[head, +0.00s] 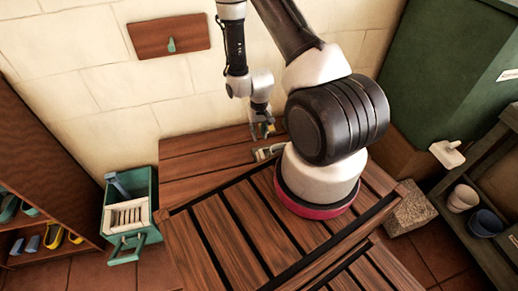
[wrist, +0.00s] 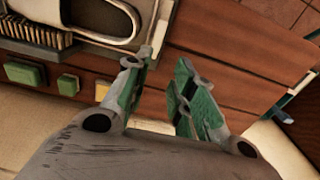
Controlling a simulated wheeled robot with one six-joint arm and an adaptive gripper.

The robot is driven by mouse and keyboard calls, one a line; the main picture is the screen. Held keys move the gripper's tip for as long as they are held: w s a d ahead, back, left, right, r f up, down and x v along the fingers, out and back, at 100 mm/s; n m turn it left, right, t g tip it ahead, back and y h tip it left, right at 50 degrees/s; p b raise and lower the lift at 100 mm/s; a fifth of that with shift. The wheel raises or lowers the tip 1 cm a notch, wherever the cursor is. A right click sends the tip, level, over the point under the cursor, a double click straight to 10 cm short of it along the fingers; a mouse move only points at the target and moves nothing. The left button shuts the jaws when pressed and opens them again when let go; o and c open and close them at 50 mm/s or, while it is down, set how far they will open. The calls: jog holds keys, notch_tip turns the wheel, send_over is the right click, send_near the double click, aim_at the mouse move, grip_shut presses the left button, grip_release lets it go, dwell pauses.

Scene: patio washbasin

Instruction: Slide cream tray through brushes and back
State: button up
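In the wrist view, a pale cream-grey tray (wrist: 95,48) fills the upper left corner. A dark, white-edged shape like a shoe sole lies in it, and a row of brush bristles (wrist: 38,32) stands at its left. In the head view, a small part of what looks like the tray (head: 266,153) shows on the wooden bench, mostly hidden by my arm. My gripper (wrist: 160,68) has green-padded fingers, apart with nothing between them. It is beside the tray's right end, over bare planks. In the head view, my gripper (head: 263,131) is small, above the bench near the wall.
Green blocks (wrist: 25,74) and a yellow one line the bench side by the tray. A teal box (head: 147,205) with a slatted cream piece stands left of the bench (head: 205,155). A shelf with footwear is far left. Cups (head: 463,198) and a green cabinet (head: 445,80) are right.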

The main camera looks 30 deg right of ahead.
aim_at(261, 153)
jog(key=f, duration=0.4)
jog(key=s+f, duration=0.1)
jog(key=f, duration=0.8)
jog(key=shift+s+d, duration=0.2)
jog(key=shift+s, duration=0.1)
jog(key=shift+c, duration=0.2)
grip_shut()
